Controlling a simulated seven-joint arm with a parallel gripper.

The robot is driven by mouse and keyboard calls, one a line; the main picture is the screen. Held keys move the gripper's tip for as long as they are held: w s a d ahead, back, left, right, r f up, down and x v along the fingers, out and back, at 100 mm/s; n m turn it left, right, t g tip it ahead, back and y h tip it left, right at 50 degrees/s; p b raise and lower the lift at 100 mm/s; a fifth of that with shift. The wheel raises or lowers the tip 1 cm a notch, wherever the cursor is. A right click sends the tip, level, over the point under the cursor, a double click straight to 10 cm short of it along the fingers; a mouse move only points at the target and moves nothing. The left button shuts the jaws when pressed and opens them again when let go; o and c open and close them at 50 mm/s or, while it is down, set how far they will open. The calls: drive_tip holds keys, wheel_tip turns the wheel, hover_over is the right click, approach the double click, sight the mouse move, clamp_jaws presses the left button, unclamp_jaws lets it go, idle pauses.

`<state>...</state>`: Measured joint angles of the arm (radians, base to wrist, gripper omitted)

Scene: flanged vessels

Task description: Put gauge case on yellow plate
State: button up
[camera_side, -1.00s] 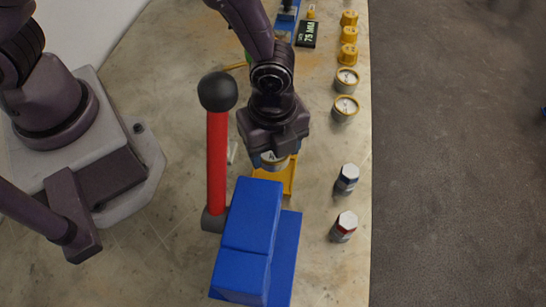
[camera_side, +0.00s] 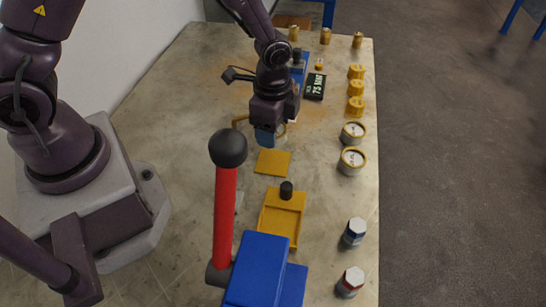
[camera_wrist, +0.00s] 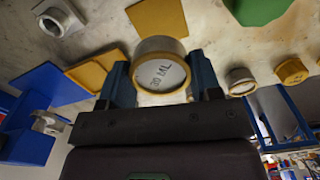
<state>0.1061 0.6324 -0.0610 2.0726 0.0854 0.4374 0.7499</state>
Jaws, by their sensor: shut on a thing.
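My gripper (camera_side: 266,138) is shut on a round gauge case (camera_wrist: 160,73) with a tan rim and a white lettered face. In the wrist view the case sits between the two blue fingers (camera_wrist: 162,85). In the side view the fingers mostly hide it. The flat square yellow plate (camera_side: 273,162) lies bare on the table, just in front of my gripper. It also shows in the wrist view (camera_wrist: 158,17), apart from the held case.
A yellow tray (camera_side: 268,222) with a black knob (camera_side: 286,190) lies closer, beside a blue block (camera_side: 255,270) and a tall red lever (camera_side: 225,215). Two similar gauges (camera_side: 352,160), yellow caps (camera_side: 355,88) and hex-topped pieces (camera_side: 355,231) line the right edge.

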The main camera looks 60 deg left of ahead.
sight(273, 162)
drive_tip(key=shift+f, duration=3.55)
drive_tip(key=shift+f, duration=0.15)
drive_tip(key=o, duration=1)
drive_tip(key=shift+o, duration=0.2)
